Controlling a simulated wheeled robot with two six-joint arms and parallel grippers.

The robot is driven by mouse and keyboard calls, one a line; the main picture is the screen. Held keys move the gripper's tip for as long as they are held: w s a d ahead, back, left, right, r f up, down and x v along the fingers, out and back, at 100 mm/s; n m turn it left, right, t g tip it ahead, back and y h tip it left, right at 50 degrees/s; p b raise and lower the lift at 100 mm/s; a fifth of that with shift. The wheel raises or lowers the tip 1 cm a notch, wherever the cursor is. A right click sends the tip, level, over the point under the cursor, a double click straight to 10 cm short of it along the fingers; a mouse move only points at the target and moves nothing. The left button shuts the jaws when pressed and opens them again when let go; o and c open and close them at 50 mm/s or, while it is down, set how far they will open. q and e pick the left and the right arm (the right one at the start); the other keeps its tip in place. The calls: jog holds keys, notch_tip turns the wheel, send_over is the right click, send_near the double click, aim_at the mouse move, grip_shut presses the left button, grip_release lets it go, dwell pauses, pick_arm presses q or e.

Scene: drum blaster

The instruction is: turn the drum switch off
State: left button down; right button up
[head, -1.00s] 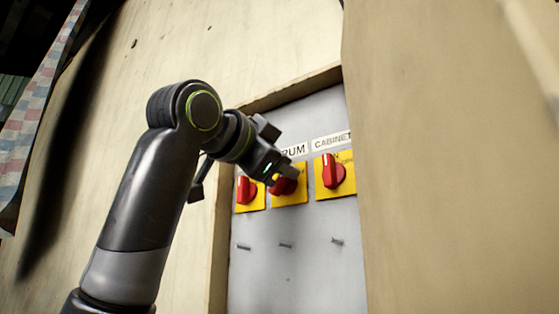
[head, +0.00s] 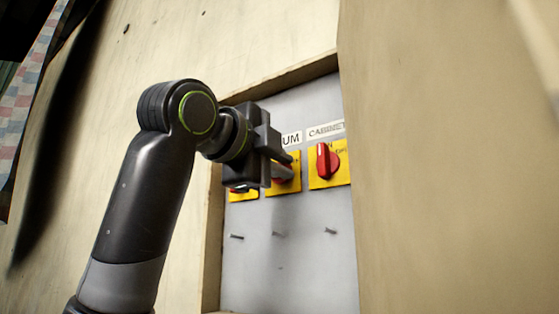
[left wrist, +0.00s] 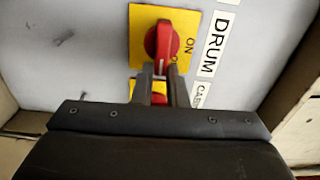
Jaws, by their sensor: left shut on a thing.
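The drum switch is a red knob (left wrist: 160,45) on a yellow plate marked ON, beside the DRUM label (left wrist: 222,42). In the left wrist view the knob lies lengthwise up and down, with a pale mark at its lower end and ON to its right. My left gripper (left wrist: 163,72) is shut on this knob. In the head view the left gripper (head: 287,166) reaches the drum switch's yellow plate (head: 284,189) and covers most of its knob. My right gripper is out of view.
The cabinet switch (head: 327,162) sits right of the drum switch, its red knob upright. Another switch at left is mostly hidden behind my gripper. Small metal pegs (head: 330,230) stick out below. The recessed grey panel has a wooden frame, with a large beige board (head: 440,160) at right.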

pick_arm(q)
jog(key=shift+f, duration=0.15)
dwell(0.4)
jog(key=c, duration=1.4)
grip_release()
jog(key=shift+c, duration=0.2)
jog(key=b+v, duration=0.6)
jog(key=v, duration=1.1)
jog(key=shift+s+a, duration=0.15)
